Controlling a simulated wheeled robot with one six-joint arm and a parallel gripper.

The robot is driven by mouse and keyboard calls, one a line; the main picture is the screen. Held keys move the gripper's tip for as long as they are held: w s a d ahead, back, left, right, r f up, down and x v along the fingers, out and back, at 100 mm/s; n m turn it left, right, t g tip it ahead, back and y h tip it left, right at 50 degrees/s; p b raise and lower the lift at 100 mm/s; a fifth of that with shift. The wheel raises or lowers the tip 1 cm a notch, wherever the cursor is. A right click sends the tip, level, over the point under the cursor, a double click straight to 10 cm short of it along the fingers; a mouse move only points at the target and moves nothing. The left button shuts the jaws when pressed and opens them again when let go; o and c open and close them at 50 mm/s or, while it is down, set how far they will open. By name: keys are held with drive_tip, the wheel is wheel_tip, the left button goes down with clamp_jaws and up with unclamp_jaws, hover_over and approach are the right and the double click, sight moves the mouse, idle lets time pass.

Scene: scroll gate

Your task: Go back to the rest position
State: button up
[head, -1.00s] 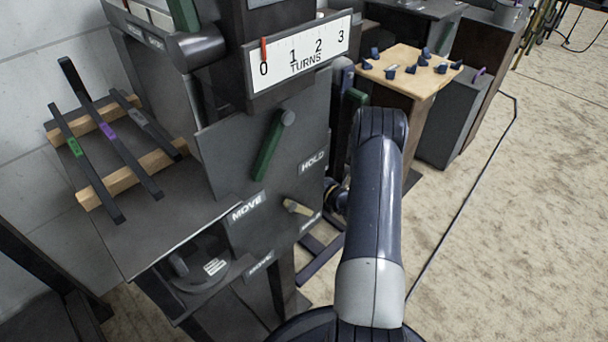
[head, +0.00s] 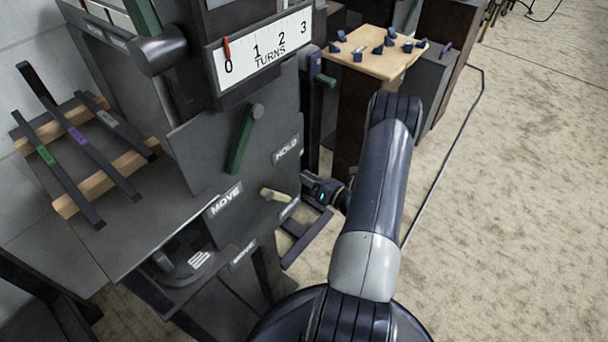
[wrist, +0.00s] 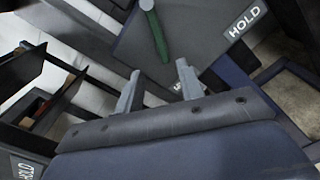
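My gripper (wrist: 158,88) is open and empty in the wrist view, its two grey fingers apart with nothing between them. In the head view it is partly hidden behind my arm, close to the right edge of the grey panel (head: 200,150). The panel carries a green handle (head: 241,143), a tan knob (head: 273,195) and the labels HOLD (head: 286,149) and MOVE (head: 225,201). The green handle (wrist: 157,38) and HOLD label (wrist: 243,20) also show in the wrist view, beyond the fingers. The red pointer on the TURNS scale (head: 262,48) is at 0.
A rack with several dark bars (head: 75,145) stands at the left. A wooden-topped stand (head: 377,60) with small blue pieces is behind my arm. A dark frame (head: 305,237) lies on the floor below my gripper. The floor (head: 510,200) at the right is clear.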

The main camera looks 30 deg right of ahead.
drive_tip(key=shift+w, duration=0.1)
drive_tip(key=b+x, duration=0.2)
drive_tip(key=x, duration=0.8)
drive_tip(key=shift+w, duration=0.4)
drive_tip(key=shift+f, duration=0.1)
drive_tip(key=p+v, duration=0.2)
drive_tip(key=v, duration=0.9)
drive_tip(key=w+a+n+b, duration=0.2)
drive_tip(key=w+a+b, duration=0.1)
drive_tip(key=w, duration=0.7)
drive_tip(key=shift+w+f, duration=0.2)
drive_tip(key=shift+w, duration=0.05)
